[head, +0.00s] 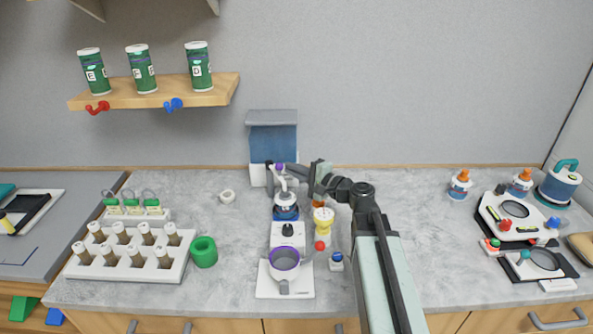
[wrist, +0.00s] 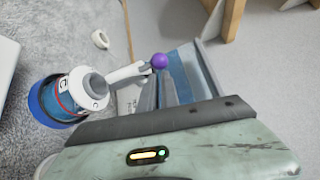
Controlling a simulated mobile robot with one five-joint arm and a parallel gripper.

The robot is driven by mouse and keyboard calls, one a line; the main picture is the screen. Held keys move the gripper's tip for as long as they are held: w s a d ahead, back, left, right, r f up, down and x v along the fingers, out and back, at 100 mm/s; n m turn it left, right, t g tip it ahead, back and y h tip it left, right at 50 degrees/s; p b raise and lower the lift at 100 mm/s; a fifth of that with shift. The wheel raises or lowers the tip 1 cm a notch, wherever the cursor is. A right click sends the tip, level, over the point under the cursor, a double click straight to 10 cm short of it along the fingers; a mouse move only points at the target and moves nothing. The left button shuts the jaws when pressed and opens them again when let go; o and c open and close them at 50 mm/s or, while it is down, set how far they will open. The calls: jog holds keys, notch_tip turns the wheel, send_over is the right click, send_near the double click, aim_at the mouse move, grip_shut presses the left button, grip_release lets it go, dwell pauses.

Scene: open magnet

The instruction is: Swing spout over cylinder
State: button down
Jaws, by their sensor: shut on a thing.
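The spout (head: 283,184) is a pale grey arm on top of a blue-banded white dispenser (head: 286,212) at the middle of the counter. Its purple knob (head: 279,166) also shows in the wrist view (wrist: 160,61), with the spout's arm (wrist: 128,74) running left to the dispenser head. My gripper (head: 280,169) reaches in from the right and is shut at the knobbed end of the spout; the exact contact is hard to see. A grey cup with a purple rim (head: 285,258) stands in front on a white base. I cannot tell whether it is the cylinder.
A blue and white box (head: 272,145) stands close behind my gripper. A yellow funnel-shaped thing (head: 323,220) stands just right of the dispenser. A vial rack (head: 130,255) and green cup (head: 204,252) are left. The counter right of my arm is mostly clear until several devices.

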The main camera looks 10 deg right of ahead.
jog(key=shift+s+a+g+y, duration=0.2)
jog(key=shift+s+a, duration=0.1)
jog(key=shift+a, duration=0.2)
jog(key=shift+s+a+g+y, duration=0.1)
jog(key=shift+s+a+y, duration=0.15)
jog(key=shift+a, duration=0.25)
jog(key=shift+s+d, duration=0.25)
jog(key=shift+d, duration=0.05)
jog(key=w+d+v, duration=0.1)
jog(key=v, duration=0.6)
jog(key=shift+s+d+t+h, duration=0.2)
jog(key=shift+d+t+h, duration=0.05)
jog(key=shift+t+h, duration=0.2)
